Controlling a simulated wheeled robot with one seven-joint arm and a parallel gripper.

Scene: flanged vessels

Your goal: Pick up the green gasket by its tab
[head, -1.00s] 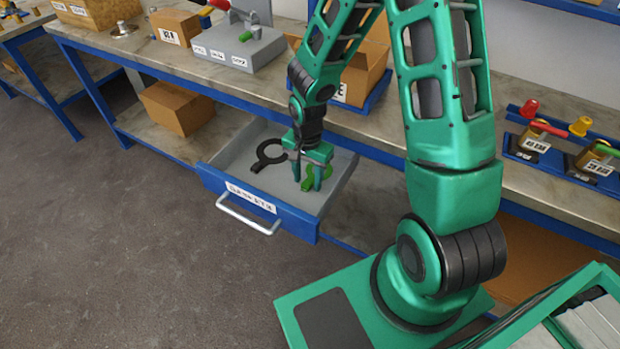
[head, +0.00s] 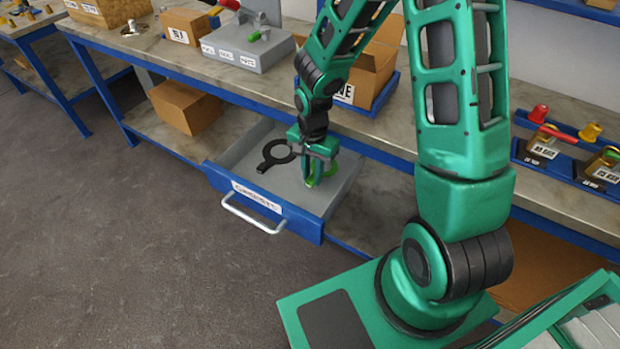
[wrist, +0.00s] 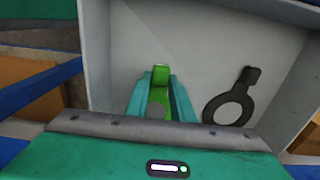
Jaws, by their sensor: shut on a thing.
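The green gasket (head: 327,168) is at the right part of the open drawer (head: 265,205), mostly hidden behind my gripper in the head view. In the wrist view the green gasket (wrist: 160,78) shows between the two teal fingers, its tab end pointing up the picture. My gripper (head: 312,182) points down into the drawer, its fingers closed on the green gasket. My gripper also shows in the wrist view (wrist: 159,95). I cannot tell whether the gasket touches the drawer floor.
A black ring gasket with a tab (head: 275,154) lies to the left in the drawer, and shows to the right in the wrist view (wrist: 230,107). The drawer walls stand close around my gripper. The workbench (head: 385,122) overhangs behind, with a cardboard box (head: 185,106) on its lower shelf.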

